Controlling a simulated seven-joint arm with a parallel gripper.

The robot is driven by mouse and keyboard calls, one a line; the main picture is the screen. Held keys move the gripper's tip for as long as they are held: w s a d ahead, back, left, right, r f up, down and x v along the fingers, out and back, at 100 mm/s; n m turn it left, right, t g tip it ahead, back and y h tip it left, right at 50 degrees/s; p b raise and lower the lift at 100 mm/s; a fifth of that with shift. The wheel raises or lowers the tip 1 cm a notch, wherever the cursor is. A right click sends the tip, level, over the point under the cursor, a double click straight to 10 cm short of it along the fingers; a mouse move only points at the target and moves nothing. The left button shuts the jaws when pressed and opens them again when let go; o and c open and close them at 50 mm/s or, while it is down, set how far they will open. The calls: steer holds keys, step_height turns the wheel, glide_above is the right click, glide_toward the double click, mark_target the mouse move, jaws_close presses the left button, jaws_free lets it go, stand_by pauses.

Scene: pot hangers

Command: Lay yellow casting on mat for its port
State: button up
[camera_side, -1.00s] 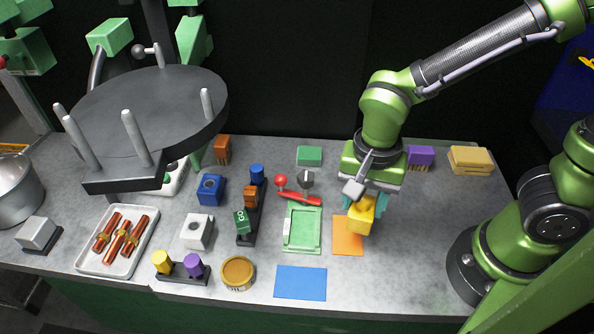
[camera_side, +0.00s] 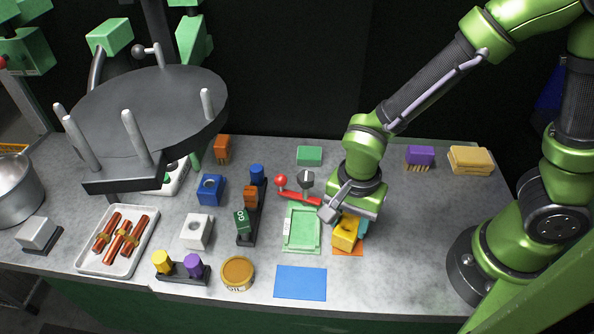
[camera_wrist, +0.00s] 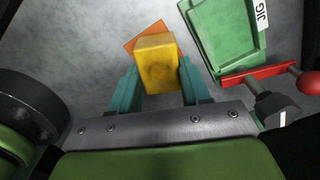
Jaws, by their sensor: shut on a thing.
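The yellow casting (camera_side: 344,235) is a block held between the teal fingers of my gripper (camera_side: 350,223), which is shut on it. In the wrist view my gripper (camera_wrist: 158,87) has a finger on each side of the casting (camera_wrist: 157,65). The casting is over the orange mat (camera_side: 349,252); a corner of the mat (camera_wrist: 146,38) shows beyond it in the wrist view. I cannot tell whether its underside touches the mat. A blue mat (camera_side: 300,282) lies bare near the front edge. No port can be made out on the casting.
A green jig tray (camera_side: 302,230) lies just left of the orange mat, with a red-handled clamp (camera_side: 298,195) behind it. An oil tin (camera_side: 237,272) stands left of the blue mat.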

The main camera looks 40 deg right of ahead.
steer(key=shift+f, duration=0.1)
steer(key=o, duration=1.2)
step_height(320, 180, up, 11)
steer(key=d+r+n+t, duration=0.2)
steer(key=d+r+n, duration=0.1)
steer(key=d, duration=0.1)
steer(key=d+r+n+t+y, duration=0.1)
steer(key=d+r+n+t, duration=0.1)
steer(key=d+r+n, duration=0.1)
steer(key=d+r+n+t+y, duration=0.1)
steer(key=d+r+n+t, duration=0.2)
steer(key=d+r, duration=0.1)
steer(key=shift+s+d+r+n, duration=0.2)
steer(key=shift+s+d+n, duration=0.1)
steer(key=shift+d, duration=0.15)
